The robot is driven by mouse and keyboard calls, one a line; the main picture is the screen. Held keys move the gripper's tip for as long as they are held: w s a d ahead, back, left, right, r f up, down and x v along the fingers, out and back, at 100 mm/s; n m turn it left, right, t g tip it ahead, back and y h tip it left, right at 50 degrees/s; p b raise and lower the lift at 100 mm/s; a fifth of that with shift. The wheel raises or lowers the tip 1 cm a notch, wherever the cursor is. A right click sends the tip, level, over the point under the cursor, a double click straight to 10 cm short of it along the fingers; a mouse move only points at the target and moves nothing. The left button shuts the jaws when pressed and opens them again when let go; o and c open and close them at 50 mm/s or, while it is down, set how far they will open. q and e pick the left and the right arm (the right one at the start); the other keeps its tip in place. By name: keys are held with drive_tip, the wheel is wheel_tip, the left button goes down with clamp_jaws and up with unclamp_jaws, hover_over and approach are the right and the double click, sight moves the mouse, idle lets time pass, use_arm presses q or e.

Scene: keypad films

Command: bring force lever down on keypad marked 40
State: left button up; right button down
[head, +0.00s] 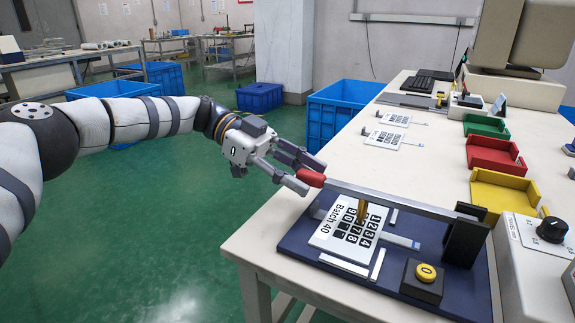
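The force lever (400,201) is a grey bar with a red grip (311,178) at its left end and a black post (464,240) at its right. A brass plunger (362,209) under the bar points down at the white keypad film marked "Batch 40" (328,236). Whether its tip touches the keys is hard to tell. The film lies on a dark blue base plate (300,250). My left gripper (309,177) is at the red grip, its fingers apart with the grip between their tips. Whether they clamp it is unclear. My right gripper is out of view.
A black button box marked 0 (422,282) sits at the plate's front right. Green (486,128), red (495,155) and yellow (505,193) trays and a dial box (540,245) line the right. Two other films (382,137) lie farther back. The white table (345,170) is clear between.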

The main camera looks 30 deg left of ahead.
use_arm(q)
drive_tip(key=v, duration=1)
drive_tip(key=shift+a, duration=0.25)
